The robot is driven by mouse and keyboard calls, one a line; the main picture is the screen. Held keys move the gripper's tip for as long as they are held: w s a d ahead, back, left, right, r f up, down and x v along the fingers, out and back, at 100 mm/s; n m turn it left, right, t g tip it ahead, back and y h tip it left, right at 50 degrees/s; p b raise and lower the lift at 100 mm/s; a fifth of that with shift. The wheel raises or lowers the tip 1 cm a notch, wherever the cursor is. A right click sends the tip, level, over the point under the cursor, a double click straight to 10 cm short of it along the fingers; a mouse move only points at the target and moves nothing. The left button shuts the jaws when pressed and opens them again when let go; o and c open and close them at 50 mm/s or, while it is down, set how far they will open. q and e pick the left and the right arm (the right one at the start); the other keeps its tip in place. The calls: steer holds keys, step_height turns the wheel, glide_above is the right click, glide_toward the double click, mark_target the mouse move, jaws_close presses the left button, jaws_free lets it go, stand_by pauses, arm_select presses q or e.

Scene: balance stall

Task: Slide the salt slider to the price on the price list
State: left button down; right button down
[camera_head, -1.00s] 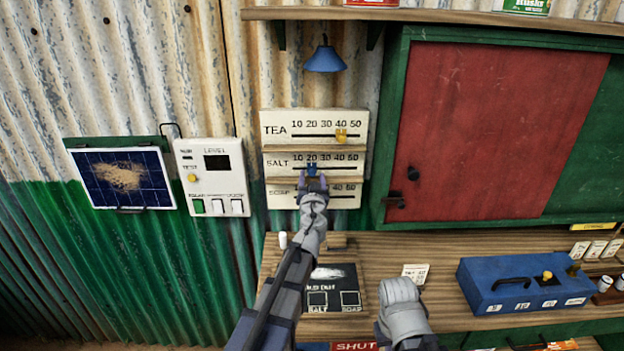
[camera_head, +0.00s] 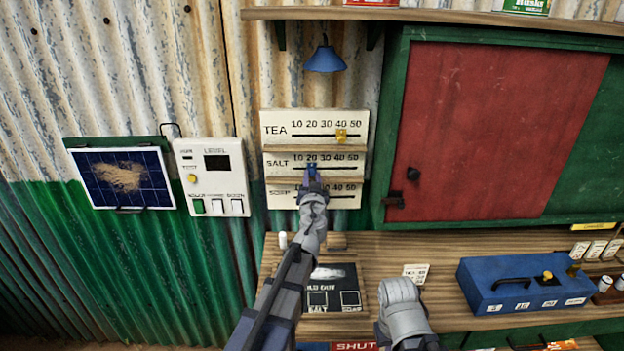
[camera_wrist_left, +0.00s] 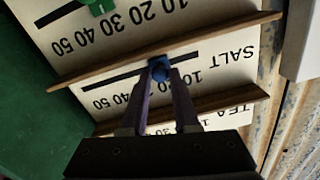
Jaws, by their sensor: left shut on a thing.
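The salt slider (camera_head: 311,168) is a blue knob on the middle row of the white price board, near the 20 mark. It also shows in the left wrist view (camera_wrist_left: 159,68). My left gripper (camera_head: 312,177) is at the knob, its fingertips shut on it; the fingers hide part of the scale in the wrist view. The yellow tea slider (camera_head: 341,135) sits near 40 on the row above. A small white card (camera_head: 415,272) on the counter may be the price list; its print is too small to read.
Thin wooden ledges (camera_wrist_left: 160,51) separate the board's rows, above and below the salt row. A green knob (camera_wrist_left: 100,6) shows on the soap row. A red shutter (camera_head: 490,130) in a green frame is right of the board. A blue box (camera_head: 520,285) stands on the counter.

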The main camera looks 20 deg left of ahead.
stand_by(0.8)
arm_select(q)
steer(key=d, duration=0.2)
steer(key=w+d, duration=0.1)
steer(key=d, duration=0.1)
steer(key=shift+w+d, duration=0.1)
steer(key=shift+w, duration=0.05)
steer(key=c, duration=0.7)
jaws_free()
steer(key=shift+o, duration=0.2)
glide_toward(325, 168)
steer(key=v, duration=0.3)
steer(key=shift+s+d, duration=0.1)
steer(key=shift+s, duration=0.15)
